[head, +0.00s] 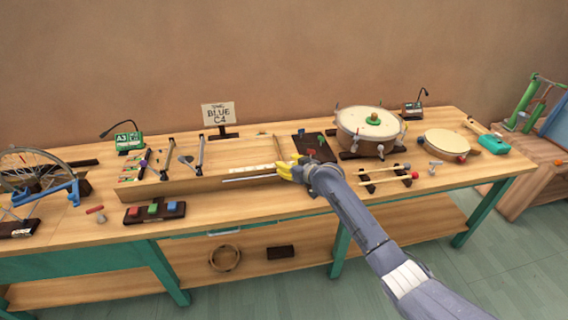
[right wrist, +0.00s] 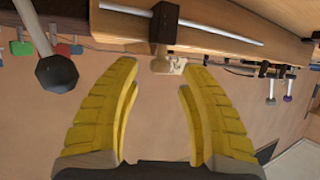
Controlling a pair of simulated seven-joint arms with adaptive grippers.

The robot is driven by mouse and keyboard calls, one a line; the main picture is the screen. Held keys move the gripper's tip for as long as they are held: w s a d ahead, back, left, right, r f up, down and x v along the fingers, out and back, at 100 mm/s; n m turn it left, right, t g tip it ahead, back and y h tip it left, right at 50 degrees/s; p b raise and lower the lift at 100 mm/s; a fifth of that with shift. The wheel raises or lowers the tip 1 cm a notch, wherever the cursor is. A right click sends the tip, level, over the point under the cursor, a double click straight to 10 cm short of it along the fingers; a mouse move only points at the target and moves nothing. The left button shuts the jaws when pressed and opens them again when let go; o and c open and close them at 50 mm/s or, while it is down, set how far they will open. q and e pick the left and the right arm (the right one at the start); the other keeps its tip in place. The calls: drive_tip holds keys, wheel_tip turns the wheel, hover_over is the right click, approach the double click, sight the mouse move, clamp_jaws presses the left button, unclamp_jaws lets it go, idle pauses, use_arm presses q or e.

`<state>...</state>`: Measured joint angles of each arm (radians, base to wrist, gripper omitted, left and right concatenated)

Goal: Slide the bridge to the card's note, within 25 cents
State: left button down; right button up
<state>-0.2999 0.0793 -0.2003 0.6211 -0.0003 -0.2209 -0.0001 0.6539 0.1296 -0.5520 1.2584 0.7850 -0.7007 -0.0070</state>
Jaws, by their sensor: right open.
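The card (head: 218,114) stands at the back of the bench and reads "BLUE C4", with a smaller line above it. A long wooden sound box (head: 225,180) lies in front of it. My right gripper (head: 285,168) is at the right part of this box, with its yellow fingers pointing left. In the right wrist view the fingers are open and apart. A dark block with a pale tab (right wrist: 163,63), possibly the bridge, sits on a wooden rail just beyond the fingertips. The fingers hold nothing. In the head view the gripper hides this spot. My left gripper is out of view.
A drum (head: 368,128) and a tambourine-like disc (head: 447,143) stand right of the gripper. Mallets (head: 388,178) lie on a dark rack in front. A green tuner box reading A3 (head: 129,141) and a coloured button block (head: 155,211) are at the left.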

drive_tip(key=shift+x, duration=1.35)
clamp_jaws()
drive_tip(key=shift+w+a+r, duration=0.1)
drive_tip(key=shift+r, duration=0.05)
